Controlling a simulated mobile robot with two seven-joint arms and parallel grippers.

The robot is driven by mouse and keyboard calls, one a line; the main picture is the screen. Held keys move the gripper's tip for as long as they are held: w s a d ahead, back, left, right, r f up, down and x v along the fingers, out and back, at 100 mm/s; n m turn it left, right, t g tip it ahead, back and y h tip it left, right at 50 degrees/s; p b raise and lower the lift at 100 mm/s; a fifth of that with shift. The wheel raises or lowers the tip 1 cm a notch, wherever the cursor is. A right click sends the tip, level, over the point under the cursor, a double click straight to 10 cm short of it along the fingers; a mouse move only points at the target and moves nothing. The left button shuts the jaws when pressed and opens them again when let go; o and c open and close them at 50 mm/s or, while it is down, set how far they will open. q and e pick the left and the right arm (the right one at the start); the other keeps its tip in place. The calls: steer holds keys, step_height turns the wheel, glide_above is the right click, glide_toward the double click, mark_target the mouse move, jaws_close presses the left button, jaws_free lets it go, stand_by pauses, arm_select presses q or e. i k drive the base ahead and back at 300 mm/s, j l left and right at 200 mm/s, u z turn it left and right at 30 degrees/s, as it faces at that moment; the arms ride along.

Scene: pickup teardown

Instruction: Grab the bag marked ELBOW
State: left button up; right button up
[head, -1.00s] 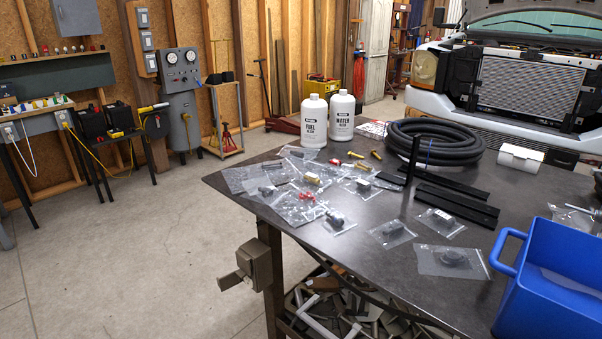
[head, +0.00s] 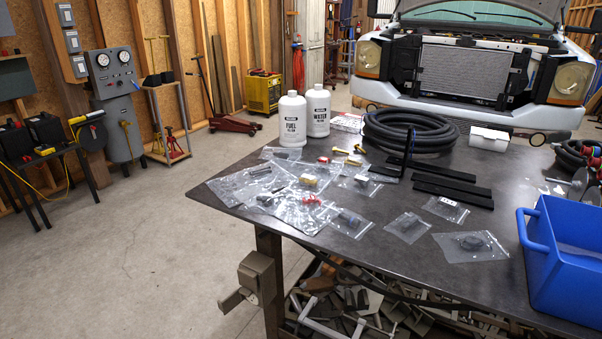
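Several clear zip bags with small parts lie spread on the dark workbench (head: 330,262). One bag with a dark part (head: 472,246) lies nearest the blue bin. Another bag (head: 409,228) lies to its left, and a bag with a white label (head: 446,209) lies behind them. A bag with a dark cylindrical part (head: 348,222) lies near the bench's front left, beside a bag with red parts (head: 310,204). More bags overlap towards the left corner. I cannot read ELBOW on any of them. Neither of my grippers is in view.
A blue bin (head: 565,260) stands at the right front. A black hose coil (head: 410,130), white bottles labelled FUEL (head: 292,120) and WATER (head: 316,112), and black bars (head: 450,185) with an upright post stand farther back. The bench's front middle is clear.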

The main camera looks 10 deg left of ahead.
mark_target(360, 183)
steer(key=i+j+z, duration=0.15)
steer(key=j, duration=0.3)
steer(key=j+z, duration=0.15)
steer(key=j, duration=0.3)
steer(key=i+j+z, duration=0.15)
steer(key=i+j, duration=0.25)
steer(key=i+j+z, duration=0.2)
steer(key=i+j, duration=0.15)
steer(key=k+j+u, duration=0.1)
steer(key=k, duration=0.1)
